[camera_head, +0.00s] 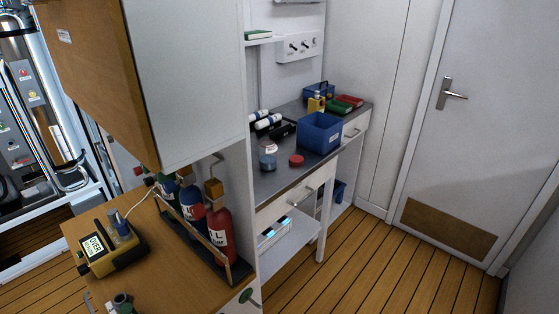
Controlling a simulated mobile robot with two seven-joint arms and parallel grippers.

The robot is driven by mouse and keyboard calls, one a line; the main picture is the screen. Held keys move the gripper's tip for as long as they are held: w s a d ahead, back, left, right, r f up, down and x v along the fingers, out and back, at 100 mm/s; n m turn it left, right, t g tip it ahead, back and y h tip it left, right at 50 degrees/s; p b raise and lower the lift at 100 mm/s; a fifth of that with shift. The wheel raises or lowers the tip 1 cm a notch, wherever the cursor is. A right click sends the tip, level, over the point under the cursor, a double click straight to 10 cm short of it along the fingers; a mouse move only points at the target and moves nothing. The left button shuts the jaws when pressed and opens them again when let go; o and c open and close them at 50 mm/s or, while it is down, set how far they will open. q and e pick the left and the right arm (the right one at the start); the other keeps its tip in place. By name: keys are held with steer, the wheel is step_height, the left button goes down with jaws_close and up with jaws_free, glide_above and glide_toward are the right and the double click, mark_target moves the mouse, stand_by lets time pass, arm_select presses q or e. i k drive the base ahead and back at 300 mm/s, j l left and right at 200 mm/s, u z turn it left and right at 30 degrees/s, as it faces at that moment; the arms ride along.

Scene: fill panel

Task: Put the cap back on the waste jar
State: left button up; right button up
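No waste jar is clearly identifiable at this distance. A small grey-blue round container (268,163) stands near the front edge of the grey worktop (283,182). A small red round piece (296,160), possibly a cap, lies on the worktop to its right, apart from it. A small white item with red on it (271,148) lies just behind; I cannot tell what it is. Neither of my grippers is in view.
A blue bin (320,132) stands on the worktop to the right. White-and-blue rolls (267,122) lie behind. The wooden floor (390,265) at right is clear before the door (460,130).

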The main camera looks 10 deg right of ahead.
mark_target(267, 148)
steer(key=l+u, duration=0.1)
steer(key=u, duration=0.3)
steer(key=i+l+u, duration=0.1)
steer(key=u, duration=0.3)
steer(key=l+u, duration=0.15)
steer(key=u, duration=0.25)
steer(key=l+u, duration=0.65)
steer(key=l, duration=0.15)
steer(key=k+l+u, duration=0.2)
steer(key=l, duration=0.25)
steer(key=l+u, duration=0.2)
steer(key=l, duration=0.2)
steer(key=k+l, duration=0.1)
steer(key=l, duration=0.2)
steer(key=k+l+u, duration=0.15)
steer(key=l, duration=0.15)
steer(key=k+l, duration=0.1)
steer(key=l, duration=0.2)
steer(key=k+l, duration=0.15)
steer(key=l, duration=0.25)
steer(key=k+l, duration=0.2)
steer(key=l, duration=0.2)
steer(key=k+l, duration=0.15)
steer(key=l, duration=0.3)
steer(key=k+l, duration=0.15)
steer(key=l, duration=0.25)
steer(key=u, duration=0.05)
